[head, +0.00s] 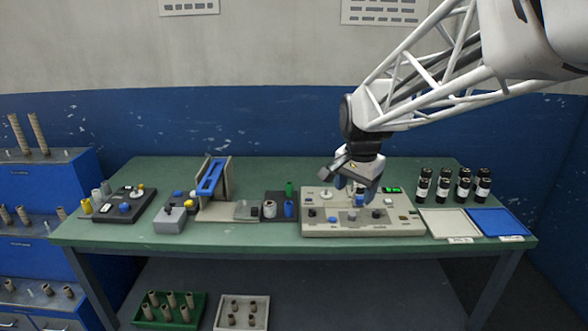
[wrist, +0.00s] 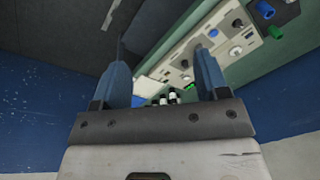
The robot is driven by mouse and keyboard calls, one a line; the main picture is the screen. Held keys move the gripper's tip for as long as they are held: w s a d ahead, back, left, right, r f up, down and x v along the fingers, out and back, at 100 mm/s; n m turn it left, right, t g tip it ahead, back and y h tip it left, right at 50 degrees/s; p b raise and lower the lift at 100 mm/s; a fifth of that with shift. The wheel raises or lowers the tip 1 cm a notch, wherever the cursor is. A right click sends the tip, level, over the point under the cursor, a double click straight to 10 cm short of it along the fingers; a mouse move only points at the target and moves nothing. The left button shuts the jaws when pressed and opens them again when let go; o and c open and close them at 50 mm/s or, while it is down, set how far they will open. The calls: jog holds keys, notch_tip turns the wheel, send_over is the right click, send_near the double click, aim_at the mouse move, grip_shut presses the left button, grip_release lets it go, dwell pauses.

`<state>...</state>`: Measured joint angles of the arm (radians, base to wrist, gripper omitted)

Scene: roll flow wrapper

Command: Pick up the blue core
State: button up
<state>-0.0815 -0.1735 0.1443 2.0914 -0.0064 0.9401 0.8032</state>
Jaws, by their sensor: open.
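The blue core (head: 289,209) stands upright on a small dark tray (head: 283,198) left of the control panel, with a green core (head: 290,188) behind it and a pale core (head: 269,209) to its left. A blue piece that looks like the same core shows at the top right of the wrist view (wrist: 265,10), beside a green one (wrist: 276,32). My gripper (head: 357,198) is open above the control panel, to the right of the blue core. In the wrist view my gripper's two blue fingers (wrist: 163,62) are spread apart with nothing held between them.
The beige control panel (head: 335,229) with knobs and buttons lies under my gripper. Several black bottles (head: 443,185), a white tray (head: 450,224) and a blue tray (head: 497,222) are to the right. A blue-faced upright stand (head: 211,178) is left of the dark tray.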

jog(key=w+a+f+m, duration=0.3)
jog(key=w, duration=0.8)
jog(key=m+g, duration=0.2)
jog(key=m, duration=0.7)
send_over(291, 206)
jog(key=f, duration=2.1)
jog(key=shift+w, duration=0.4)
jog(key=shift+w+a+f, duration=0.3)
jog(key=shift+w+f, duration=0.05)
jog(key=shift+f, duration=0.15)
jog(key=shift+f, duration=0.15)
jog(key=shift+f, duration=1.15)
jog(key=shift+f, duration=0.15)
